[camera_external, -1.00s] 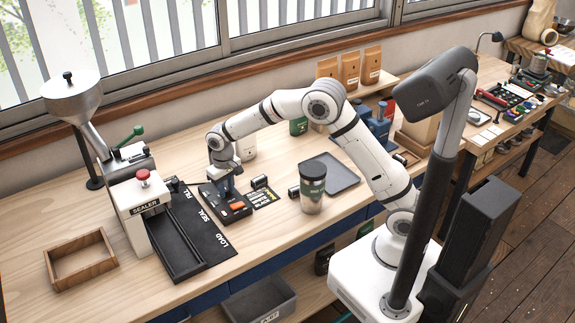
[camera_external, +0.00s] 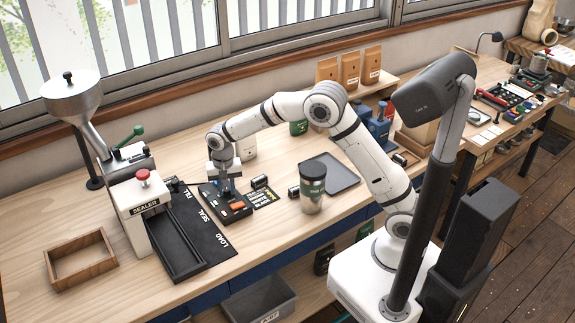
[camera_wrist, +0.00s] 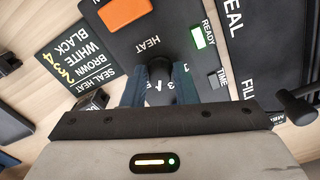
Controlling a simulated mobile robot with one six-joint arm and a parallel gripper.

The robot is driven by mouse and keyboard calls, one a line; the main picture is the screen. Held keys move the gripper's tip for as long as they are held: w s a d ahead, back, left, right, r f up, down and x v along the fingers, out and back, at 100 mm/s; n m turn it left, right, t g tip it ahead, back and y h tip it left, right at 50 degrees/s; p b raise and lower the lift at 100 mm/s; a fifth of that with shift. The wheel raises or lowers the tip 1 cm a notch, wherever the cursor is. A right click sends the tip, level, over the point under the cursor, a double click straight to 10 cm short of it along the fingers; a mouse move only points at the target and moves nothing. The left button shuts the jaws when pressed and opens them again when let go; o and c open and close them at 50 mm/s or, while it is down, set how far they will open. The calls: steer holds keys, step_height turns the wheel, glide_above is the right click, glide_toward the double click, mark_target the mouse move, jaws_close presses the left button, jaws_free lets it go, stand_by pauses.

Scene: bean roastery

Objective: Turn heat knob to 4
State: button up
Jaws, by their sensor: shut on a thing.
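The heat control box (camera_external: 232,209) is a dark panel on the bench beside the sealer. In the wrist view its panel (camera_wrist: 115,45) carries the words HEAT, READY and TIME, an orange switch (camera_wrist: 122,12) and a lit green-white indicator (camera_wrist: 204,37). My gripper (camera_wrist: 160,85) points down over the panel and is shut on the black heat knob (camera_wrist: 158,70) below the word HEAT. The fingers hide much of the knob and its scale. Some digits, such as 3 and 1, show beside it; which one the knob points to I cannot tell.
A seal heat card (camera_wrist: 82,58) lies beside the box. The sealer (camera_external: 140,210) and its black mat (camera_external: 215,240) are at left. A wooden tray (camera_external: 100,270) lies at front left.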

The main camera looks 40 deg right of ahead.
mark_target(227, 190)
steer(key=shift+r, duration=0.1)
steer(key=o, duration=1)
step_height(227, 190, up, 8)
steer(key=shift+f, duration=0.25)
steer(key=shift+r, duration=0.1)
